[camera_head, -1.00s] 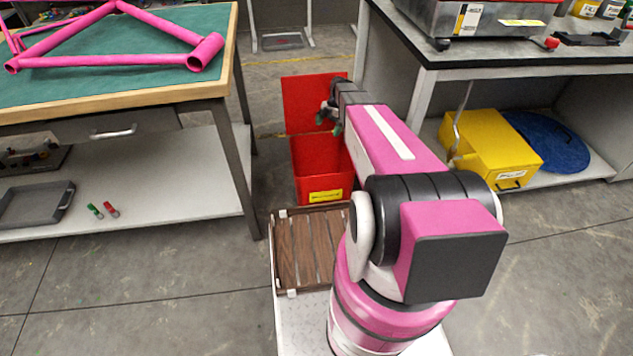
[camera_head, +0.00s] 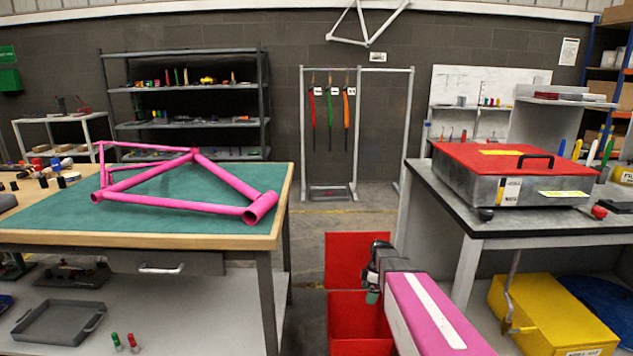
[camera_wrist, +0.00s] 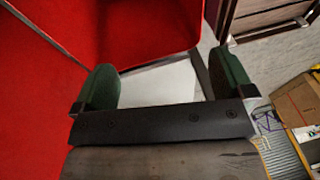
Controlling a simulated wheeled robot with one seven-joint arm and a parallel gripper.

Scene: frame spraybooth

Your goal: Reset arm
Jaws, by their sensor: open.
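My arm reaches forward between the two benches, low in the head view. My gripper (camera_head: 373,285) is over the red bin (camera_head: 350,320), whose red lid (camera_head: 352,258) stands up behind it. In the wrist view the two green-padded fingers of my gripper (camera_wrist: 170,82) are wide apart with nothing between them. The red bin (camera_wrist: 150,35) fills the upper left there, with a white surface beyond the fingers. The inside of the bin is mostly hidden.
A pink bicycle frame (camera_head: 180,188) lies on the green-topped bench (camera_head: 50,222) at left. At right, a bench (camera_head: 455,212) carries a metal case with a red lid (camera_head: 515,175). A yellow box (camera_head: 550,318) sits underneath. Open floor lies behind the bin.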

